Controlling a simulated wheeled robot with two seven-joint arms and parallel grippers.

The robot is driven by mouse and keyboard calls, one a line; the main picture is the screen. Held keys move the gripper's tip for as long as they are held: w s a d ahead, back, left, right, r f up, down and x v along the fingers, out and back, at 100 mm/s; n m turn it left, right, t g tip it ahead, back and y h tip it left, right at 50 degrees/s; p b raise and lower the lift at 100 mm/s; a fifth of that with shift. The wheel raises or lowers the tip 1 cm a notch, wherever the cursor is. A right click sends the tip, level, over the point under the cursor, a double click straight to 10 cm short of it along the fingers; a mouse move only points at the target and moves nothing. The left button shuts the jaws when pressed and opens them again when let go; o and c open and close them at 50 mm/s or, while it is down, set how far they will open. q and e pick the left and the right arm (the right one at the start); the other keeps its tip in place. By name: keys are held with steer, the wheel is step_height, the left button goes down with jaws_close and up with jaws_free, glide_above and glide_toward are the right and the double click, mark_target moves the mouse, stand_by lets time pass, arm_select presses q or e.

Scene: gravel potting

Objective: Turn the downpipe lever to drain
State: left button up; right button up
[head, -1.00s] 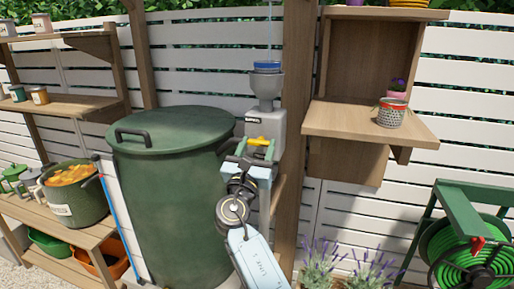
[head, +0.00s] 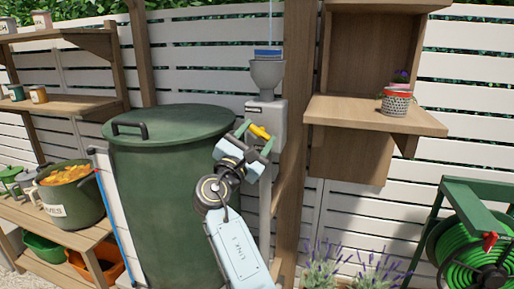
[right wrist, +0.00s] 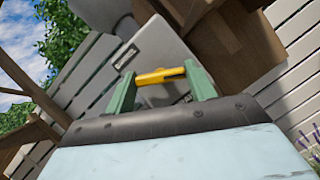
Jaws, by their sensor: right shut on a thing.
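The downpipe lever (head: 261,132) is a short yellow handle on the front of a grey box (head: 280,118) on the downpipe. It slants down to the right in the head view. My right gripper (head: 256,137) has its green fingers at either end of the lever. The right wrist view shows the yellow lever (right wrist: 160,76) spanning between both green fingers (right wrist: 162,88), so the gripper is shut on it. A small label is on the box; its text is too small to read. My left gripper is not in view.
A large green lidded barrel (head: 165,190) stands left of the box, close to my right arm. A wooden post (head: 294,90) is just right of the box. A wooden shelf (head: 365,113) holds a small pot, and a green hose reel (head: 470,245) stands at the right.

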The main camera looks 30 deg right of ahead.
steer(key=m+g+b, duration=0.1)
steer(key=m+g, duration=0.1)
steer(key=m, duration=0.2)
steer(key=shift+w+f+b, duration=0.1)
steer(key=shift+b, duration=0.2)
steer(key=m+g+b, duration=0.1)
steer(key=m, duration=0.2)
steer(key=shift+a, duration=0.1)
steer(key=shift+m+g, duration=0.4)
steer(key=shift+m, duration=0.7)
steer(key=m, duration=0.1)
steer(key=m+g+y, duration=0.1)
steer(key=m, duration=0.1)
steer(key=shift+r, duration=0.25)
steer(key=shift+m+y, duration=0.4)
steer(key=shift+m, duration=0.5)
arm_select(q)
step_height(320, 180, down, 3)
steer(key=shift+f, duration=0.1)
